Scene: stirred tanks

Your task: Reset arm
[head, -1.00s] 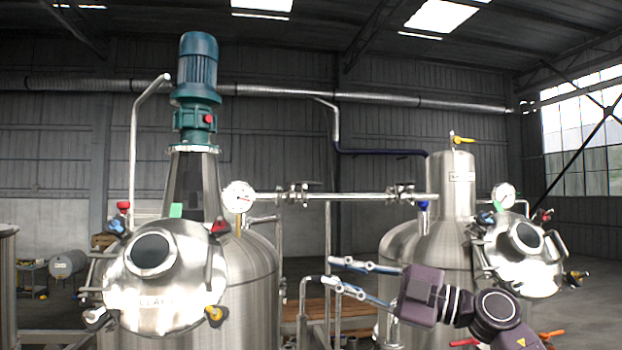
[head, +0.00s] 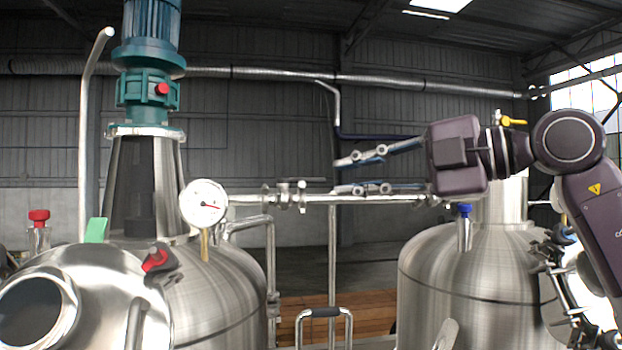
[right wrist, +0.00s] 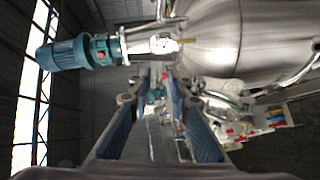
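My right gripper (head: 345,176) shows in the head view, reaching in from the right with its fingers pointing left. Its two fingers are spread apart with nothing between them. In the right wrist view the fingers (right wrist: 160,110) also stand apart, one on each side, and the gap holds only background. The gripper appears in front of the horizontal pipe between the two tanks; I cannot tell how far from it. My left gripper is in neither view.
A steel tank (head: 225,300) with a teal motor (head: 148,65) stands at left, its round hatch (head: 90,300) close in front. A pressure gauge (head: 203,203) sits beside it. A second tank (head: 460,275) stands at right, partly behind my right arm. Wooden boards (head: 365,312) lie between them.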

